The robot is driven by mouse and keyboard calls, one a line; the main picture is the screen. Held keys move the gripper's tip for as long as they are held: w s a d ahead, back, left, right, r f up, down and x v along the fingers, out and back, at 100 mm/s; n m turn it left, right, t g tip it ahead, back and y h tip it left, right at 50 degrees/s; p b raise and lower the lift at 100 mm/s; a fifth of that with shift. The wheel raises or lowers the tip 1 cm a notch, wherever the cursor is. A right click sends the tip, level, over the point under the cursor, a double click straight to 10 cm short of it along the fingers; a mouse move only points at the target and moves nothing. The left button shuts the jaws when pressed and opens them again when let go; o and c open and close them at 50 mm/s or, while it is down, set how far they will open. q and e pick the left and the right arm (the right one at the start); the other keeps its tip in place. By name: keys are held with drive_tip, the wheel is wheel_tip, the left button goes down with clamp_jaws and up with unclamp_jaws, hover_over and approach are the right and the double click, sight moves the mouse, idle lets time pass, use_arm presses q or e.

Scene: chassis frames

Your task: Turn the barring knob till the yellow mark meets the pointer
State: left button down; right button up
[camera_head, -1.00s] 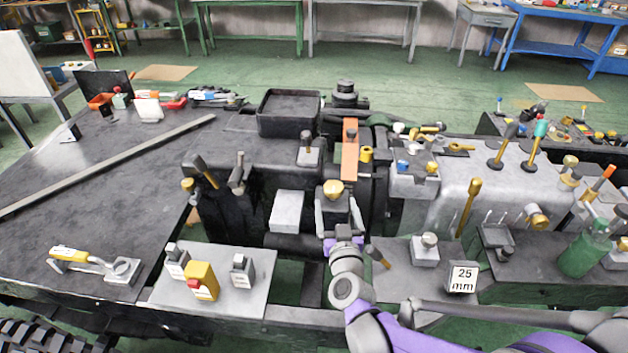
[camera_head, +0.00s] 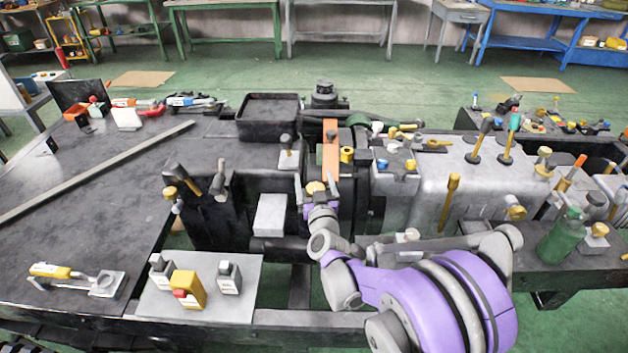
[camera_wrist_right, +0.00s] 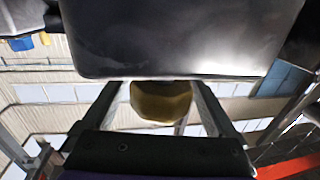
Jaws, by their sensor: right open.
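A gold knob (camera_head: 316,188), which looks like the barring knob, sits low at the front of the dark machine, below an upright orange bar (camera_head: 330,150). My right gripper (camera_head: 318,183) is open, with one finger on each side of the knob. In the right wrist view the knob (camera_wrist_right: 161,101) lies between the two spread fingers (camera_wrist_right: 157,88), with visible gaps on both sides, so they do not grip it. A dark block (camera_wrist_right: 180,40) covers the view beyond it. I cannot make out the yellow mark or the pointer. My left gripper is not in view.
A grey block (camera_head: 270,215) stands just left of my right gripper. Hammer-like handles (camera_head: 195,180) stick up further left. My purple right arm fills the lower right and hides the bench there.

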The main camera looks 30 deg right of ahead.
drive_tip(key=c, duration=1.4)
drive_tip(key=shift+o, duration=0.2)
